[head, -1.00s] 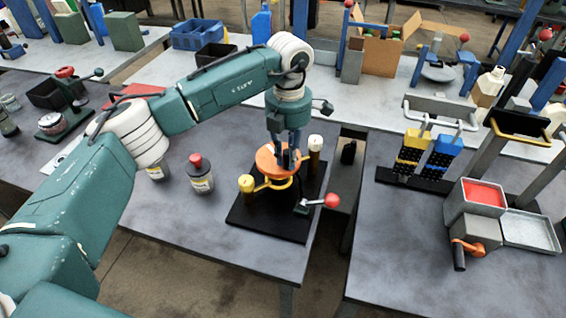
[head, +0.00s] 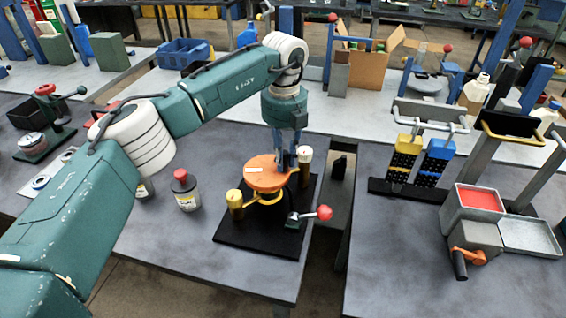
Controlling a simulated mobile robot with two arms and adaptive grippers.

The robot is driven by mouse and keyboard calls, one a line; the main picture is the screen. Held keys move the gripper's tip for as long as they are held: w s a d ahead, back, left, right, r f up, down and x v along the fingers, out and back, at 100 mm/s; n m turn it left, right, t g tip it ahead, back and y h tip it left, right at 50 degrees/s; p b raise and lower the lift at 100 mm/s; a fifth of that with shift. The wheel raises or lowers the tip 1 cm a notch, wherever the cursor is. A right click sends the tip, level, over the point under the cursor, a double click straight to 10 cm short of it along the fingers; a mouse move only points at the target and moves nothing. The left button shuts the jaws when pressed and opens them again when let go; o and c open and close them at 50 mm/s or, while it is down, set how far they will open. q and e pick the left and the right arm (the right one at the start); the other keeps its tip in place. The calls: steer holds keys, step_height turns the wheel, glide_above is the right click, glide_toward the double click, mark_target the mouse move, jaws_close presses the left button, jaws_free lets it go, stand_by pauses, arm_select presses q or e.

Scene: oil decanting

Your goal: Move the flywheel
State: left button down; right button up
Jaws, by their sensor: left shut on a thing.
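The flywheel, an orange disc with a small white label (head: 262,178), sits level on a dark stand (head: 255,238) on the left table. A yellow ring and a brass-coloured post show under and beside it. My left gripper (head: 292,172) points down at the disc's right rear edge and is shut on the flywheel there. The exact contact is partly hidden by the fingers. My right gripper is not in view.
A red-knobbed lever (head: 324,212) stands at the stand's right front. A cream-capped post (head: 305,160) is close to my gripper. A red-capped bottle (head: 186,190) stands left. A gap separates the tables. The left table's front is clear.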

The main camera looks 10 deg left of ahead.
mark_target(272, 159)
arm_select(q)
steer(key=n, duration=0.1)
steer(key=w+n, duration=0.1)
steer(key=n, duration=0.1)
steer(key=shift+w+a+r+n, duration=0.2)
steer(key=shift+w+a+n, duration=0.05)
steer(key=shift+n, duration=0.15)
steer(key=n, duration=0.1)
steer(key=w+a+n, duration=0.1)
steer(key=n, duration=0.1)
steer(key=shift+n, duration=0.3)
steer(key=n, duration=0.1)
steer(key=a+n, duration=0.1)
steer(key=n, duration=0.1)
steer(key=shift+w+n, duration=0.3)
steer(key=shift+w, duration=0.05)
steer(key=shift+w+a+n+b, duration=0.15)
steer(key=shift+a+n, duration=0.25)
steer(key=shift+n, duration=0.55)
steer(key=shift+a+n+b, duration=0.15)
steer(key=shift+a+n, duration=0.2)
steer(key=shift+n, duration=0.6)
steer(key=c, duration=1.6)
jaws_free()
steer(key=shift+f, duration=0.1)
